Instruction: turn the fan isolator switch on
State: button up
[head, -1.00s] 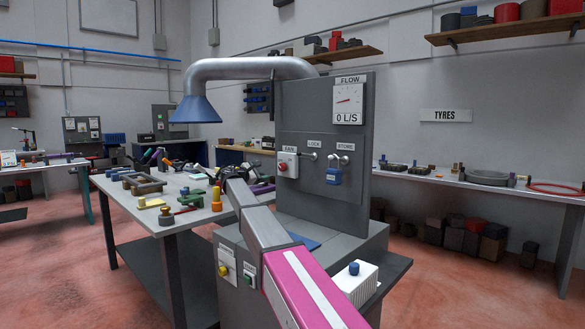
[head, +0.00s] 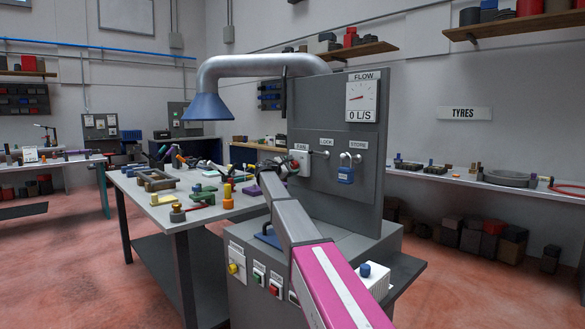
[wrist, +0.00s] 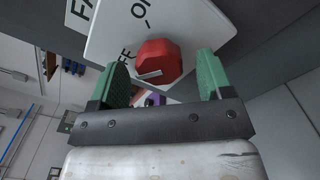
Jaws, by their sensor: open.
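The fan isolator switch (head: 299,161) is a white box with a red knob, on the grey panel under the FAN label. In the wrist view its red knob (wrist: 158,62) fills the middle, on a white plate (wrist: 115,35) with partly visible OFF and ON lettering. My gripper (wrist: 160,75) is open, with a green fingertip on either side of the knob and a gap to each. I cannot tell how far the fingertips reach along the knob. In the head view my gripper (head: 272,168) is at the left of the switch box, small and partly hidden by my arm.
The flow gauge (head: 361,101) above reads 0 L/S. A workbench (head: 133,186) with parts stands at left. A metal duct (head: 250,67) arches overhead.

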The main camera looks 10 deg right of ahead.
jog(key=shift+w+d, duration=0.3)
jog(key=shift+d, duration=0.1)
jog(key=c, duration=0.9)
